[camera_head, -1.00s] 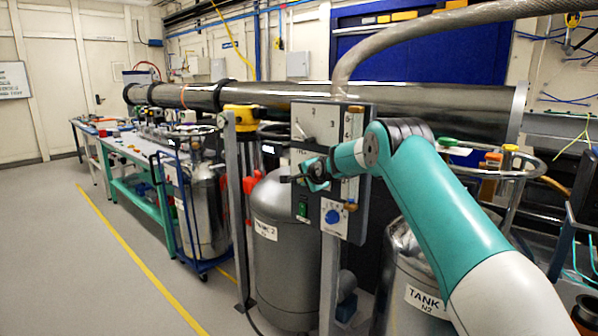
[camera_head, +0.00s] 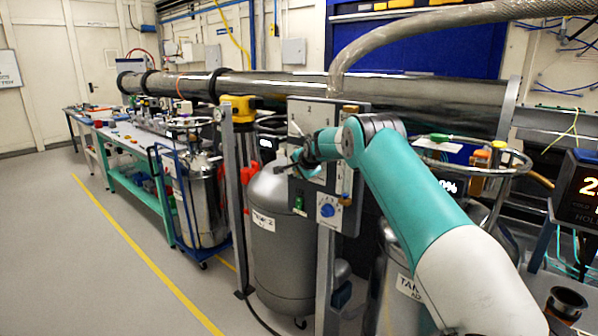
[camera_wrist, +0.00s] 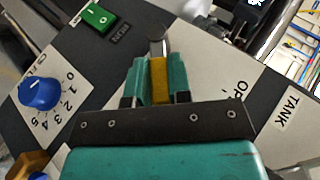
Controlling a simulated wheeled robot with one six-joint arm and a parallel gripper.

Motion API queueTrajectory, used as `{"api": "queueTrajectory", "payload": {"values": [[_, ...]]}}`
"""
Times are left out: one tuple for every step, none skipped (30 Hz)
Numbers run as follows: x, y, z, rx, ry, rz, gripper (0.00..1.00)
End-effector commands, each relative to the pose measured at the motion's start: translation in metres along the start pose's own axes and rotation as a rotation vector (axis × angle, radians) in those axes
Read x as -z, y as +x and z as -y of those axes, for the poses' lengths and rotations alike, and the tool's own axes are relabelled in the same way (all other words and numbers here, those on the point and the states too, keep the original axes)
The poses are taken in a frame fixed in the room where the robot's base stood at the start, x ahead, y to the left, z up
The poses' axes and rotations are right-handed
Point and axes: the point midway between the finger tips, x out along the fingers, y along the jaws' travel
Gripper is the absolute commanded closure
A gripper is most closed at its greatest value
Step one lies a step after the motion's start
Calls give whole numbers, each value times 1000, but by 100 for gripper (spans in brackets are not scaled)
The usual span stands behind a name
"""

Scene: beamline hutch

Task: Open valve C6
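A dark grey panel (camera_head: 345,130) stands upright in front of the tanks. It also shows close up in the wrist view (camera_wrist: 225,50). My gripper (camera_head: 304,158) is at the panel's left side, above a green switch (camera_head: 299,203) and a blue dial (camera_head: 327,210). In the wrist view its teal fingers (camera_wrist: 159,85) stand close on both sides of a yellow strip, apparently a lever's grip. A rounded grey metal end (camera_wrist: 158,46) shows just beyond the fingertips. Letters "OP" are partly hidden right of the fingers. I cannot read C6 anywhere.
A large steel pipe (camera_head: 420,97) runs behind the panel. A grey tank (camera_head: 277,240) stands below left and another (camera_head: 400,262) below right. A display (camera_head: 578,188) is at the right edge. A long bench (camera_head: 140,150) lies at left, with open floor beside it.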

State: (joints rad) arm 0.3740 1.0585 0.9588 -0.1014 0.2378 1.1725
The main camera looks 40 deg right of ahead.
Motion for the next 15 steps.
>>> {"api": "queueTrajectory", "payload": {"values": [[0,0,-1,-1,0,0,70],[0,0,-1,-1,0,0,64],[0,0,-1,-1,0,0,56],[0,0,0,-1,0,0,56],[0,0,0,-1,0,0,56],[0,0,0,0,0,0,56],[0,0,0,0,0,0,56],[0,0,0,0,0,0,56],[0,0,0,0,0,0,56],[0,0,0,0,0,0,56],[0,0,0,0,0,0,56],[0,-1,0,0,0,0,56],[0,-2,0,1,0,0,56],[0,-4,0,1,0,-1,56],[0,-7,0,1,0,0,56]]}}
